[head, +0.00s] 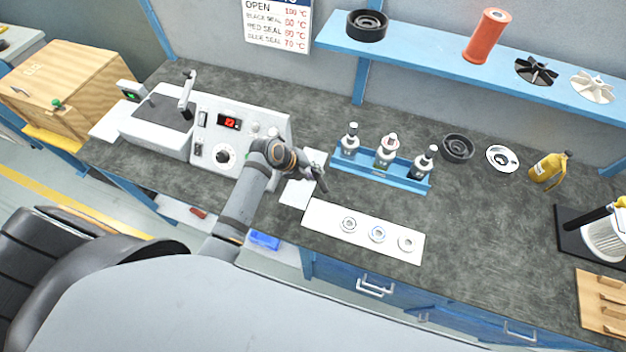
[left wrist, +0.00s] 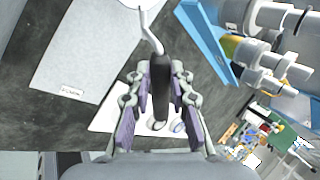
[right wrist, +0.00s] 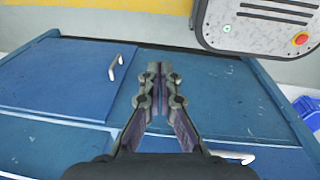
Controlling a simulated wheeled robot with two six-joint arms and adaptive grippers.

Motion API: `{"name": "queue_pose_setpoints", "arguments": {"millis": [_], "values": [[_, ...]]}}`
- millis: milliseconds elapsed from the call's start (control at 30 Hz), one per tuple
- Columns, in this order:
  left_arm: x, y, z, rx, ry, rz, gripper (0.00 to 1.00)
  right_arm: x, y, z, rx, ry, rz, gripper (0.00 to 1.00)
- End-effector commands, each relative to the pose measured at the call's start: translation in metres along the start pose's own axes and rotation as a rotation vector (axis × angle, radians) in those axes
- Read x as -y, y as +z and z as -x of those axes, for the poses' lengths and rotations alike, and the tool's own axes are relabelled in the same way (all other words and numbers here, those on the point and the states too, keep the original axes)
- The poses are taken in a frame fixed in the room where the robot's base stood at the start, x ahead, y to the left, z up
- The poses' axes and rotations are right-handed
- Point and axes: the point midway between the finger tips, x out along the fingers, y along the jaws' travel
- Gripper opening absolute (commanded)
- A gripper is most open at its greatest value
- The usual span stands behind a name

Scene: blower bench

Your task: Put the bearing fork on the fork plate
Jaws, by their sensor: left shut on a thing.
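My left gripper (head: 318,182) is above the bench, between the heater and the blue rack. It is shut on the bearing fork, whose dark handle (left wrist: 160,78) stands between the fingers in the left wrist view. The fork's pale metal neck reaches up to the top edge there, so its far end is cut off. A small white plate (head: 295,193), which looks like the fork plate, lies on the bench just left of and below the gripper. A pale labelled plate also shows in the left wrist view (left wrist: 85,50). My right gripper (right wrist: 158,85) is shut and empty.
A white plate (head: 330,222) with three bearings lies at the bench's front edge. A white heater (head: 255,125) is at left. Blue drawers (right wrist: 60,75) face my right gripper. The bench right of the rack has free room.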

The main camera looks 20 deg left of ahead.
Motion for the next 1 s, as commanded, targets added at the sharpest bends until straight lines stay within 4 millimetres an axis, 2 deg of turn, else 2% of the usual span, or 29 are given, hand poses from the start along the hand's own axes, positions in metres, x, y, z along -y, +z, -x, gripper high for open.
{"name": "queue_pose_setpoints", "arguments": {"millis": [133, 267, 633, 667, 800, 1000], "values": [[-0.006, 0.009, -0.017, 0.002, -0.001, -0.001, 0.00, 0.006, 0.015, -0.021, 0.018, -0.005, -0.001, 0.00], [-0.021, 0.006, -0.037, 0.001, 0.000, 0.000, 0.00, 0.012, 0.019, -0.042, 0.022, -0.010, -0.003, 0.00], [-0.021, 0.006, -0.037, 0.001, 0.000, 0.000, 0.00, 0.013, 0.012, -0.042, 0.012, -0.012, -0.004, 0.00], [-0.021, 0.006, -0.037, 0.000, 0.001, 0.001, 0.23, 0.013, 0.012, -0.041, 0.012, -0.011, -0.004, 0.00], [-0.021, 0.006, -0.036, 0.000, 0.001, 0.000, 0.42, 0.010, 0.012, -0.040, 0.011, -0.008, -0.003, 0.00], [-0.021, 0.006, -0.036, 0.001, 0.001, 0.000, 0.43, 0.007, 0.012, -0.040, 0.011, -0.005, -0.001, 0.00]]}}
